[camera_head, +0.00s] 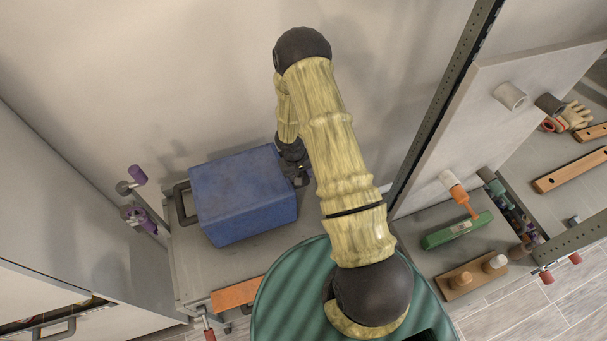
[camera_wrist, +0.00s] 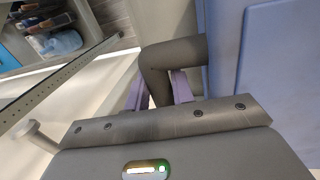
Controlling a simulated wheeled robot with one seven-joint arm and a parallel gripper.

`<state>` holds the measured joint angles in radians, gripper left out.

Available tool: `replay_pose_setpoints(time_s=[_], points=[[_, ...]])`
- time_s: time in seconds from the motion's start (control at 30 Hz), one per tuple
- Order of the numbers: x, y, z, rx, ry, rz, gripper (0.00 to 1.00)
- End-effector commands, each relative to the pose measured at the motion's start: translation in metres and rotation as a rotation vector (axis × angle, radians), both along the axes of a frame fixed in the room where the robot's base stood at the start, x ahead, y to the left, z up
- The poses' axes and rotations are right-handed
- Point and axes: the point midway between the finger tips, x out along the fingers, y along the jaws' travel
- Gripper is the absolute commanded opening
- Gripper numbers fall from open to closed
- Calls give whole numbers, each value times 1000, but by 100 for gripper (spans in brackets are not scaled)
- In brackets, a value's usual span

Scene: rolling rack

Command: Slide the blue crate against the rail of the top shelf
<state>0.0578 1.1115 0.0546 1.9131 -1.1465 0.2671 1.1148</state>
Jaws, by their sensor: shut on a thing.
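The blue crate (camera_head: 242,192) sits upright on the grey top shelf (camera_head: 190,275), left of my arm. A dark handle shows on its left side. My gripper (camera_head: 293,168) is at the crate's right side, partly hidden by my arm. In the wrist view the pale purple fingers of my gripper (camera_wrist: 158,92) are shut on the dark handle, beside the crate's blue wall (camera_wrist: 275,75). I cannot clearly tell which shelf edge is the rail, or whether the crate touches it.
Purple-handled items (camera_head: 140,215) stand at the shelf's left end. An orange bar (camera_head: 237,294) lies at the front edge. A dark perforated post (camera_head: 440,105) rises on the right, with a green level (camera_head: 457,230) beyond it. A wall is close behind the shelf.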

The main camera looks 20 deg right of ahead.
Motion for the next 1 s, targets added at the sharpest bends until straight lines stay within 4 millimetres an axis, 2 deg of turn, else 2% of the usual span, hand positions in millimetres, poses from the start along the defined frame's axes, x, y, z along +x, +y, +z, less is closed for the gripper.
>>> replay_pose_setpoints(time_s=[1.0], points=[[19, 0, 2, 1, -7, -10, 0]])
